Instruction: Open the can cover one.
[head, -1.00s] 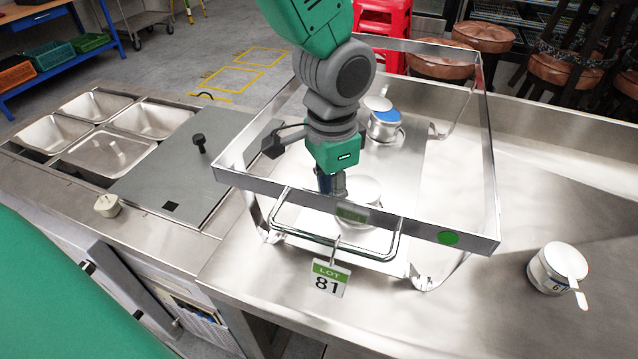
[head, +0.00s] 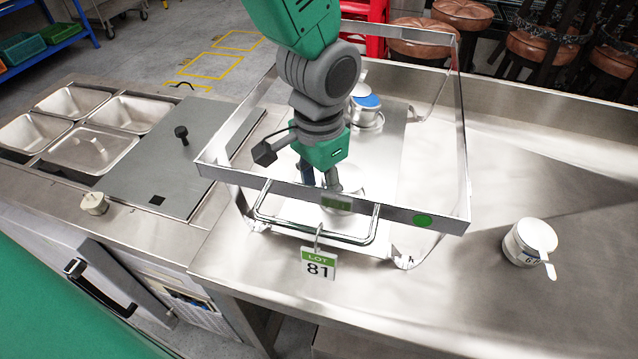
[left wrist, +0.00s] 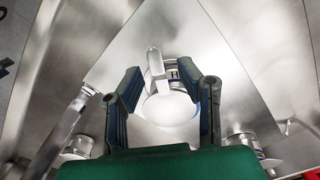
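A round metal can with a pale lid (head: 352,198) stands inside the metal frame, partly hidden by my gripper and the front rail. In the left wrist view its white lid (left wrist: 170,110) lies between the fingers, with a flat tab pointing up the picture. My left gripper (head: 321,183) is over this can, fingers apart; the left wrist view also shows the gripper (left wrist: 172,80) open. I cannot tell whether a finger touches the can. A second can with a blue band (head: 366,112) stands farther back in the frame. A third (head: 530,241) stands on the counter at right. My right gripper is not in view.
The open metal frame (head: 440,212) surrounds my gripper, with a front handle and a "LOT 81" tag (head: 318,264). Sunken pans (head: 92,150), a grey lid with a black knob (head: 181,134) and a small pale knob (head: 94,203) are at left. The right counter is mostly clear.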

